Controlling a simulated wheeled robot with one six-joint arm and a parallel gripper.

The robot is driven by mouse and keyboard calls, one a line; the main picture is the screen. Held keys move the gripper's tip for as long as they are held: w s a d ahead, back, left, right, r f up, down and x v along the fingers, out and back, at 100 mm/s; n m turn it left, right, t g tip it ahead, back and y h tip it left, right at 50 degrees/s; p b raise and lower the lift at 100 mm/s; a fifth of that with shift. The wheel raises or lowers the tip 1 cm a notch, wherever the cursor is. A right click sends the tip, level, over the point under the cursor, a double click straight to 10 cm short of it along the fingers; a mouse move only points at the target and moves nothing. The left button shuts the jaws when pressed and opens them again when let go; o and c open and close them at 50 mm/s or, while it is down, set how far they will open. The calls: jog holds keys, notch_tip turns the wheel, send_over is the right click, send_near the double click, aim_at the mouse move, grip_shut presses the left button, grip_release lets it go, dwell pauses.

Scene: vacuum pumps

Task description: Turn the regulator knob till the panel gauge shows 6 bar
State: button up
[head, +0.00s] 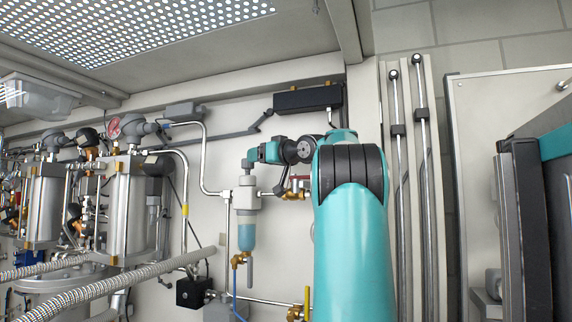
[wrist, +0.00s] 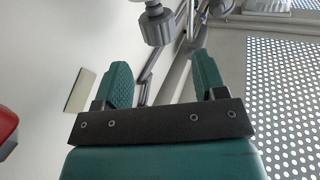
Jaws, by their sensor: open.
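My gripper (wrist: 164,72) is open, with its two green fingers apart and nothing between them. In the head view my gripper (head: 250,158) is just above a filter-regulator unit (head: 246,200) with a pale body and a blue bowl. The unit's top, where a knob may sit, is small and partly hidden by my gripper. In the wrist view a grey ribbed knob-like part (wrist: 157,26) lies beyond the fingertips, apart from them; I cannot tell if it is the regulator knob. I cannot make out a panel gauge reading 6 bar.
A red-faced gauge (head: 113,127) is at the left among metal cylinders (head: 122,205) and pipes. A black box (head: 308,98) is on the wall above my arm. A red part (wrist: 6,130) shows at the wrist view's left edge, and a perforated panel (wrist: 283,100) at its right.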

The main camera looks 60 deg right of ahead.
jog(key=b+v, duration=0.2)
jog(key=v, duration=0.8)
jog(key=shift+s+b, duration=0.3)
jog(key=shift+b, duration=0.05)
